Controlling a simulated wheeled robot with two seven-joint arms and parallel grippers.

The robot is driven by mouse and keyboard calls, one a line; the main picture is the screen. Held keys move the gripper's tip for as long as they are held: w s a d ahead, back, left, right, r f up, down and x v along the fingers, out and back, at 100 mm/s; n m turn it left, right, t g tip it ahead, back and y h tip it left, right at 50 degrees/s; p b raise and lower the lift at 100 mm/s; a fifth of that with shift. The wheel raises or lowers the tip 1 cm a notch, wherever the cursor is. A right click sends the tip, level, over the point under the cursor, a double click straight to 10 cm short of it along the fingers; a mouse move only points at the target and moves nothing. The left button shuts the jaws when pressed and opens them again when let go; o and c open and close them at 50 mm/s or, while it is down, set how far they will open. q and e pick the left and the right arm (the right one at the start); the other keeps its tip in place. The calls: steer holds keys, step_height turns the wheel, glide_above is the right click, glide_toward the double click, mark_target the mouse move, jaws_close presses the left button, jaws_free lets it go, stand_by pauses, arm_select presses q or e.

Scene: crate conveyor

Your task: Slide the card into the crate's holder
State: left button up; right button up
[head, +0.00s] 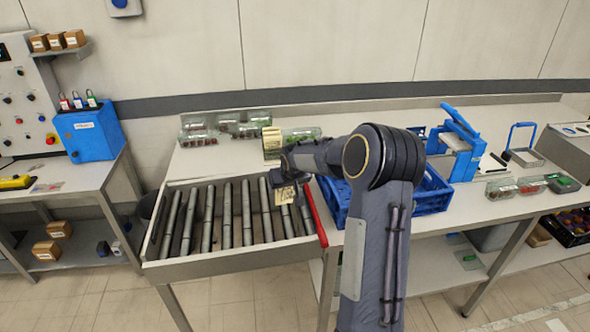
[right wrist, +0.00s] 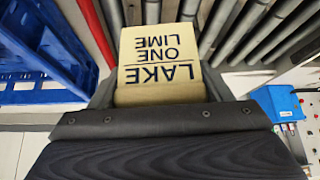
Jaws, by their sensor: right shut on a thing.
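The card (right wrist: 160,55) is cream with dark printing that reads LAKE, ONE and LIME, upside down in the right wrist view. In the head view the card (head: 286,194) is small and hangs over the right end of the roller conveyor. My right gripper (head: 287,181) is shut on the card and largely hidden by my own arm. The blue crate (head: 432,196) stands on the bench right of the conveyor, partly behind my arm. Part of its wall shows at the left in the right wrist view (right wrist: 40,50). I cannot make out the crate's holder. My left gripper is not in view.
The roller conveyor (head: 228,215) is empty, with a red bar (head: 315,212) at its right end. A stack of pale yellow pieces (head: 272,142) stands behind my gripper. Clear boxes (head: 237,125) line the back of the bench. A blue fixture (head: 459,140) stands behind the crate.

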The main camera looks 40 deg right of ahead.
steer(key=s+a+f+n+y, duration=0.1)
steer(key=s+a+f, duration=0.2)
steer(key=a, duration=0.6)
steer(key=s+a+f+n, duration=0.2)
steer(key=s+a, duration=0.3)
steer(key=a, duration=0.5)
steer(key=s+a+f+n+y, duration=0.1)
steer(key=s+a+f, duration=0.3)
steer(key=a, duration=0.5)
steer(key=shift+a+f+n+t+y, duration=0.2)
steer(key=shift+f+n+t+y, duration=0.1)
steer(key=shift+f, duration=0.25)
steer(key=shift+s, duration=0.1)
